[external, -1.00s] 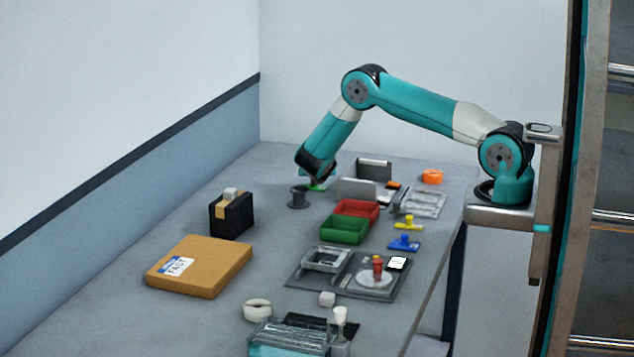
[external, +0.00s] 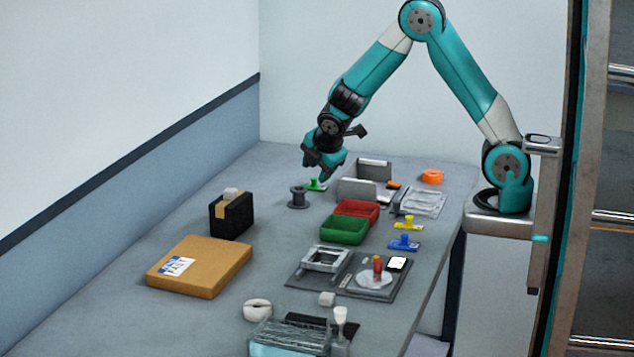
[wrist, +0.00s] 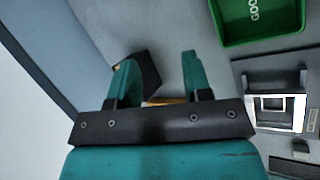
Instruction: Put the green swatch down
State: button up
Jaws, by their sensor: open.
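The green swatch (external: 316,185) has a small upright grip and rests on the far part of the table, next to a dark grey spool-like stand (external: 298,197). My gripper (external: 324,172) is a little above the swatch and apart from it as far as the external view shows. In the wrist view my gripper (wrist: 158,72) has its two teal fingers spread, with nothing between them. The swatch does not show in the wrist view.
A green tray (external: 345,230) and a red tray (external: 357,208) stand nearer; the green one also shows in the wrist view (wrist: 290,30). Yellow (external: 408,224) and blue (external: 404,244) swatches lie right.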

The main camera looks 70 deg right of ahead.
jog(key=s+a+r+m+g+y, duration=0.2)
jog(key=s+a+r+m+y, duration=0.1)
jog(key=s+a, duration=0.7)
jog(key=s+a+r+m+g+y, duration=0.2)
jog(key=s+a+r+y, duration=0.4)
jog(key=s, duration=1.1)
jog(key=a+r+m, duration=0.1)
jog(key=a+r, duration=0.1)
jog(key=a, duration=0.2)
jog(key=shift+s+r+g, duration=0.15)
jog(key=shift+s+g, duration=0.15)
jog(key=shift+s, duration=0.05)
